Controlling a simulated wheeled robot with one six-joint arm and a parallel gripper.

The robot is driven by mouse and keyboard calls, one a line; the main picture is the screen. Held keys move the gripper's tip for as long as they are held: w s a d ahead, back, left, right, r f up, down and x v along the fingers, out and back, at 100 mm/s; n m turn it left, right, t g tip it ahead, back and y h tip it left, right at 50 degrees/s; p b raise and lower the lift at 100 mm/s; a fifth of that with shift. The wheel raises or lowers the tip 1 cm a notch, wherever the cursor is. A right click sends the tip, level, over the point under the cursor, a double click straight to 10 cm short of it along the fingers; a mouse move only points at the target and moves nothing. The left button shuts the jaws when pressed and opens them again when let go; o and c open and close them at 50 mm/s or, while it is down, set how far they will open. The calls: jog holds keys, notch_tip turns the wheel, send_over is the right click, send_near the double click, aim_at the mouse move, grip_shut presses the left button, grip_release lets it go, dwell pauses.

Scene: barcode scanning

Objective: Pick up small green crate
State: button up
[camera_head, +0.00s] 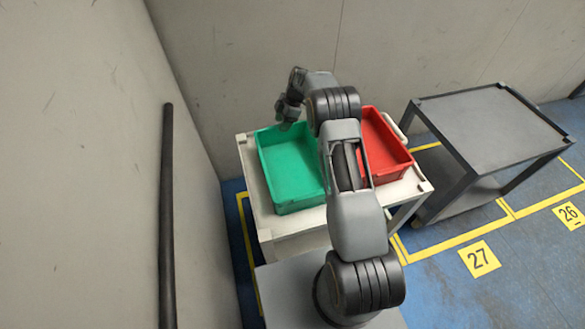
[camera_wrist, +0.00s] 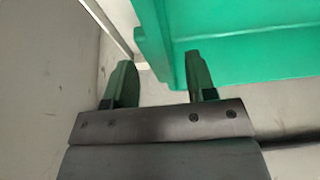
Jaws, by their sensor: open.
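The small green crate (camera_head: 290,168) stands on the left part of a white cart, open side up and with no contents visible. My gripper (camera_head: 285,110) is at the crate's far edge in the head view, partly hidden by its own wrist. In the wrist view, the green crate (camera_wrist: 240,50) fills the upper right.
A red crate (camera_head: 388,150) stands right of the green one on the white cart (camera_head: 265,225), partly behind my arm. A grey cart (camera_head: 490,125) stands farther right. A wall (camera_head: 190,110) with a dark vertical pole (camera_head: 167,210) is close on the left. Blue floor (camera_head: 440,285) is free at right.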

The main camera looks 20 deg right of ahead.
jog(key=shift+x, duration=1.2)
jog(key=shift+c, duration=0.2)
grip_shut()
jog(key=shift+r, duration=0.1)
